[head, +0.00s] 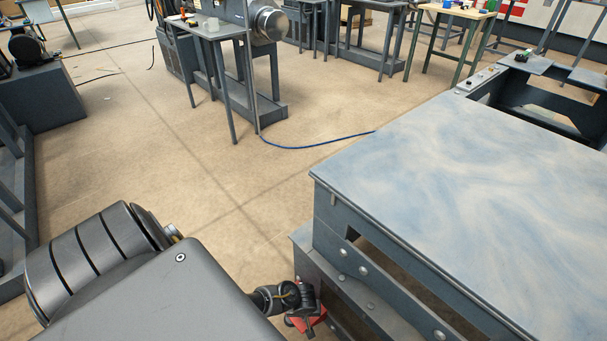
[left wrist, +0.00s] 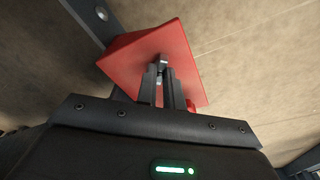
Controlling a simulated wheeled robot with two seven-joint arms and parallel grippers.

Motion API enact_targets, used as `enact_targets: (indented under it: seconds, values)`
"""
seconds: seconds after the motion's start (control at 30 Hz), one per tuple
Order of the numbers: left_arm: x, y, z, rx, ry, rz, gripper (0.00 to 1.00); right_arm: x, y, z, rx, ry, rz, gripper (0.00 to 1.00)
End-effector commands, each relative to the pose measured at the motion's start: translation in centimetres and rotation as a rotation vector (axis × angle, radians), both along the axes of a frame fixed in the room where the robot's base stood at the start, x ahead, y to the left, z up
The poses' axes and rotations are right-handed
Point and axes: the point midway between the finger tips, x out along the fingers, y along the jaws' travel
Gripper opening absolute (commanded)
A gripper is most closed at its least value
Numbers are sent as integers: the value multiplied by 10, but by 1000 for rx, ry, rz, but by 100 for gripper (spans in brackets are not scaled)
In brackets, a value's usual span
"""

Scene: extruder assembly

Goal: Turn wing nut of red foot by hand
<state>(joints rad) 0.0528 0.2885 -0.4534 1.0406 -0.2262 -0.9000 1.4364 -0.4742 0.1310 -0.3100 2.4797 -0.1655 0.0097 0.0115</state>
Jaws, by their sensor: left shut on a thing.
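The red foot (left wrist: 178,38) is a flat red angular piece beside a dark metal leg in the left wrist view. It also shows partly in the head view (head: 319,319), low beside the grey machine frame. My left gripper (left wrist: 161,78) points at the foot's face. Its two fingers are close together, shut on a small metal piece, the wing nut (left wrist: 163,60), most of which the fingers hide. In the head view my left gripper (head: 304,308) is at the foot, below the table's left corner. My right gripper is in neither view.
The large grey-blue machine table (head: 470,190) and its bolted side frame (head: 365,270) stand close to the right of my left arm. The floor (head: 200,150) to the left is open. A blue cable (head: 320,143) lies on it. Workbenches stand farther back.

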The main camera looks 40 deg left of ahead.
Motion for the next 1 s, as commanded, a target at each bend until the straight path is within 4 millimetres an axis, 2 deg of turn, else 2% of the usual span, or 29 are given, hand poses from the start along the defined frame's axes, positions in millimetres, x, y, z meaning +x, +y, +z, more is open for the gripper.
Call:
enact_targets:
  seconds: [0.07,0.1,0.23,0.27,0.63,1.0]
  values:
    - [-1,-2,3,-2,4,106,0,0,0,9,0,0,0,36]
    - [0,1,0,2,2,104,13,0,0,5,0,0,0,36]
    - [0,1,0,2,0,97,30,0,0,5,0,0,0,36]
    - [0,1,0,2,0,96,32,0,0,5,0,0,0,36]
    - [1,0,6,1,-1,93,32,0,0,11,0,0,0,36]
    - [0,-1,43,-1,-1,93,32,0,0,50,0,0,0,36]
